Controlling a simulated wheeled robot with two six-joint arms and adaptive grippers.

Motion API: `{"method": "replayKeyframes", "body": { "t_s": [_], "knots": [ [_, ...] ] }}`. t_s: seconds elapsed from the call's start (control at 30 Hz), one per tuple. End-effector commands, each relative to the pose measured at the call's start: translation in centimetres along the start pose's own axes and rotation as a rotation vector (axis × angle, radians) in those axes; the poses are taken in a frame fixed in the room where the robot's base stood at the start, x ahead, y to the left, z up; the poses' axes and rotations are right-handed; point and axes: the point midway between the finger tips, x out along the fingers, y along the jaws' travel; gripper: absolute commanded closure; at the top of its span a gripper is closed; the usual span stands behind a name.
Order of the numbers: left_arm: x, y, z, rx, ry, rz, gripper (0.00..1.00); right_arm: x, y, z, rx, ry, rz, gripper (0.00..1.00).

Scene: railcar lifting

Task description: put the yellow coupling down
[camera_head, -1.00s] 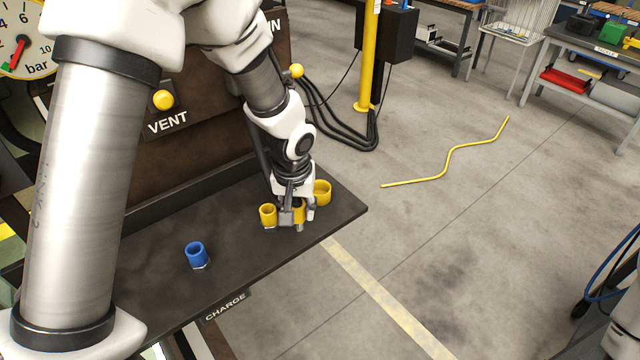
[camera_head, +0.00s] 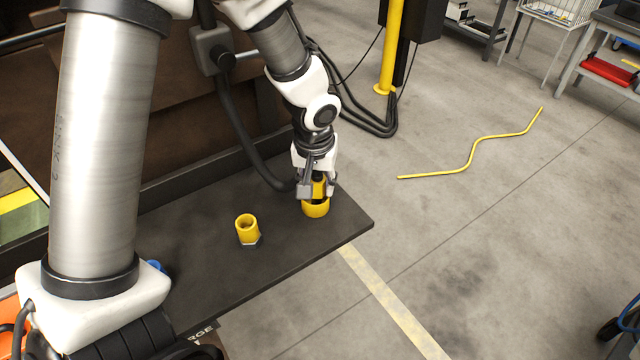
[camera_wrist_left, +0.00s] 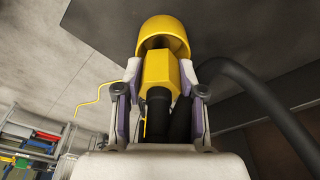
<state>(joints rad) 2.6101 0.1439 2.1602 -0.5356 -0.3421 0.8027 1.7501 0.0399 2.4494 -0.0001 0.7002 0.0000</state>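The yellow coupling (camera_wrist_left: 160,72) is a hex-sided yellow piece on a black hose. My left gripper (camera_head: 318,192) is shut on it, with a finger on each side in the left wrist view. The yellow cup (camera_head: 316,209) stands near the right end of the dark shelf (camera_head: 215,285). The coupling's front end is at the cup's mouth, and the cup also shows in the left wrist view (camera_wrist_left: 164,34). How deep the end sits inside is hidden. My right gripper is out of view.
A yellow fitting with a metal hex base (camera_head: 247,229) stands on the shelf left of the cup. A blue fitting (camera_head: 156,265) is mostly hidden behind my left arm. The black hose (camera_head: 240,135) loops down behind the gripper. The shelf between is clear.

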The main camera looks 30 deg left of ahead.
Motion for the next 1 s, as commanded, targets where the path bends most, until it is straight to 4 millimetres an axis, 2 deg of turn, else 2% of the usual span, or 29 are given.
{"method": "replayKeyframes", "body": {
  "t_s": [0.03, 0.1, 0.47, 0.57, 0.9, 1.0],
  "knots": [
    [0.0, 0.0, 0.0, 0.000, 0.000, 0.001, 0.54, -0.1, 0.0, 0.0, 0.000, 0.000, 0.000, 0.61],
    [0.0, 0.0, 0.0, 0.000, 0.000, 0.001, 0.36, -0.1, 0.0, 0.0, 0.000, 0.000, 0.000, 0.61],
    [-0.6, 0.0, -0.1, -0.001, 0.002, 0.001, 0.36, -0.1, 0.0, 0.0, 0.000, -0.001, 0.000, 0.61],
    [-2.0, 0.0, -0.1, -0.002, 0.005, 0.001, 0.36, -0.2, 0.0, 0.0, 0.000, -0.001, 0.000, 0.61],
    [-10.1, 0.0, -0.1, -0.001, 0.005, 0.002, 0.36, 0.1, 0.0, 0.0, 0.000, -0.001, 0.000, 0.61],
    [-11.5, 0.0, -0.1, 0.000, 0.003, 0.002, 0.36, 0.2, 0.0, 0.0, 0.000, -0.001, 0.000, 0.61]
  ]
}}
